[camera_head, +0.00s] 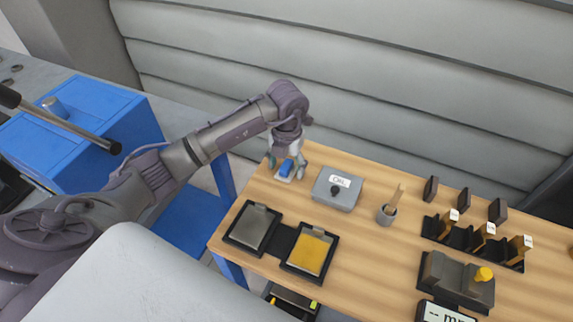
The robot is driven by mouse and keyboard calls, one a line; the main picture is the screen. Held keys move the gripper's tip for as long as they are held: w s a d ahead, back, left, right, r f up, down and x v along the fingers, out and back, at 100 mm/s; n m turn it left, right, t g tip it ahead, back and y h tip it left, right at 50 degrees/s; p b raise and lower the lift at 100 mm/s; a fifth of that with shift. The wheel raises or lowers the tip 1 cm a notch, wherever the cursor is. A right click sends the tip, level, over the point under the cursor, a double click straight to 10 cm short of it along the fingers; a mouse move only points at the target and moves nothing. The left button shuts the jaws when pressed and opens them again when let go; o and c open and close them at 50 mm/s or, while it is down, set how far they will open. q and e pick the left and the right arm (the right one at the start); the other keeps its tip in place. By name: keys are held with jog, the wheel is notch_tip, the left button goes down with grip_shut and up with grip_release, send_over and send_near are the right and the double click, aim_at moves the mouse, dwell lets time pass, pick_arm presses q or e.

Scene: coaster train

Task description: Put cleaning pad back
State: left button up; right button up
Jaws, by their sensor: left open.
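My left gripper (287,167) points down over the table's far left corner, with its fingers spread to either side of a small blue block (286,167), which looks like the cleaning pad. The block sits over a small pale base (284,178). I cannot tell whether the fingers touch the block. The gripper hides part of it. My right gripper is not in view.
A grey lidded box (325,200) with a label stands just right of the gripper. A small cup (386,216) holds a stick. Two black trays, one grey (250,228) and one yellow (310,254), lie in front. Labelled racks (470,240) fill the right side.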

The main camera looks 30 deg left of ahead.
aim_at(287, 165)
pick_arm(q)
jog(key=shift+w+r+b, duration=0.1)
jog(key=shift+r+b, duration=0.2)
jog(key=shift+r, duration=0.15)
notch_tip(287, 165, up, 11)
jog(key=b, duration=0.1)
jog(key=shift+r+b, duration=0.15)
jog(key=shift+b, duration=0.25)
jog(key=shift+r, duration=0.1)
